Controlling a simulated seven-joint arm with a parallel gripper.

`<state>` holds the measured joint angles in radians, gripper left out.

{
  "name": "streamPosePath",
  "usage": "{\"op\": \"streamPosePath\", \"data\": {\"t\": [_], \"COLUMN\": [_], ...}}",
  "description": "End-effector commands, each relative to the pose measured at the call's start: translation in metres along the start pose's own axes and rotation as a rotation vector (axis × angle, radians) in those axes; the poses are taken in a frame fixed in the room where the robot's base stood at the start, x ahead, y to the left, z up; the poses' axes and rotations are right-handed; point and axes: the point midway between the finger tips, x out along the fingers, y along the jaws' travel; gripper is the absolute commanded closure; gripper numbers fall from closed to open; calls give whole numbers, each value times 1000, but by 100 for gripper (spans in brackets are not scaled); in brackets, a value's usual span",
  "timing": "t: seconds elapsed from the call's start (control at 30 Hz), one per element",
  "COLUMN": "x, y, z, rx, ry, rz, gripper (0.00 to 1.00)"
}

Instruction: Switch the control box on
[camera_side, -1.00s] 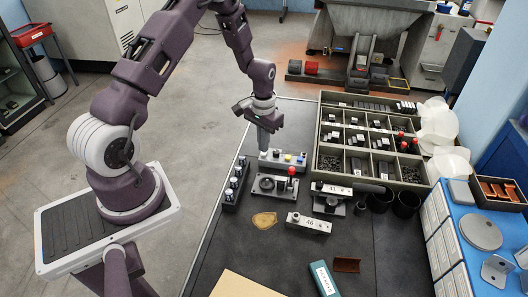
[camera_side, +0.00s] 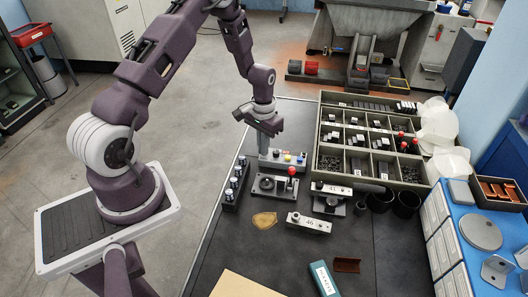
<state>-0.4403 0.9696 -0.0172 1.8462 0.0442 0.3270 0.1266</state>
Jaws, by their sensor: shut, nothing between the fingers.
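My gripper (camera_side: 263,152) points down at the left end of the control box. It is shut and empty, with its fingertips at or just above the box's top. I cannot tell whether the tips touch it. The fingers hide the left part of the box top, so any control there is not visible.
A fixture with a red-knobbed lever (camera_side: 291,172) stands just in front of the box. A row of dark knobbed posts (camera_side: 234,186) is to its left. A compartment tray (camera_side: 322,133) is at right. Blocks marked 41 (camera_side: 333,190) and 46 (camera_side: 309,223) lie nearer.

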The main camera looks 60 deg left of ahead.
Motion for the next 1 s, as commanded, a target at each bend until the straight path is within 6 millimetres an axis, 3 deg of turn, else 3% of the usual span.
{"op": "streamPosePath", "data": {"t": [0.7, 1.0], "x": [-67, -71], "y": [0, 0], "z": [-1, 0], "rx": [-1, 0], "ry": [2, 1], "rz": [0, 0], "gripper": [100, 100]}}
